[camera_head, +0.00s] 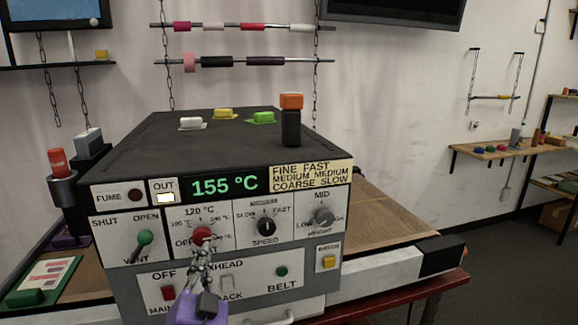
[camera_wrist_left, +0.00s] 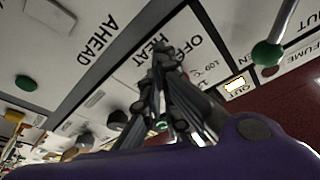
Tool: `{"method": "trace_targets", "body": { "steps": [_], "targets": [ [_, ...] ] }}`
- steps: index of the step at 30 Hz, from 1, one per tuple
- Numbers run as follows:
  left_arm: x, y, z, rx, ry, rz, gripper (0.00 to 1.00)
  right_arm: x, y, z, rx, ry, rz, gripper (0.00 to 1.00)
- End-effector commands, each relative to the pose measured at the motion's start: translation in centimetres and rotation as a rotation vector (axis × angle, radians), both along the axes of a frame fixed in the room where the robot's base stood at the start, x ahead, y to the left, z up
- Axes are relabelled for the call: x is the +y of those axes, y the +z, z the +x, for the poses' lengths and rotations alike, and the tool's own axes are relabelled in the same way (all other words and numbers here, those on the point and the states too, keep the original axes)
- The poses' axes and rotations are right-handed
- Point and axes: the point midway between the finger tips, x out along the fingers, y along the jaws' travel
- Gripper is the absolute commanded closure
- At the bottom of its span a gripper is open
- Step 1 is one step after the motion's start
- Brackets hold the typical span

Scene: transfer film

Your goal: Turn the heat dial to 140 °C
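The heat dial (camera_head: 202,234) is a red knob on the machine's front panel, among printed marks for OFF, 100 and 120 °C. The green display (camera_head: 224,186) above it reads 155 °C. My left gripper (camera_head: 203,245) reaches up from below, its fingertips at the dial's lower edge. In the left wrist view the fingers (camera_wrist_left: 163,55) draw together at the HEAT print and appear shut on the dial. They hide the knob there, so the contact itself is not visible. My right gripper is not in view.
Close by on the panel are the green vent lever (camera_head: 145,237), the black speed knob (camera_head: 266,227), the grey height knob (camera_head: 323,215) and the red main switch (camera_head: 168,293). A black and orange object (camera_head: 291,120) stands on the machine top.

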Motion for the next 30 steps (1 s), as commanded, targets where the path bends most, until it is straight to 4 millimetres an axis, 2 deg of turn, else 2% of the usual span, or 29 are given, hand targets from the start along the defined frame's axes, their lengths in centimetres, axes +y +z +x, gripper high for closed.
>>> {"method": "trace_targets", "body": {
  "steps": [1, 18, 30],
  "targets": [
    [0.1, -0.7, -0.1, 0.012, 0.004, -0.002, 1.0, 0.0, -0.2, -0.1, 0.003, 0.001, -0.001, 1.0],
    [-1.5, -0.3, -5.6, 0.006, 0.004, -0.001, 1.0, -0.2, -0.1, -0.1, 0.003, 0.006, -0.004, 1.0],
    [-1.9, -0.1, -5.7, 0.0, -0.01, 0.005, 1.0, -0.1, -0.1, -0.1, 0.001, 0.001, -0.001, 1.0]
  ]
}}
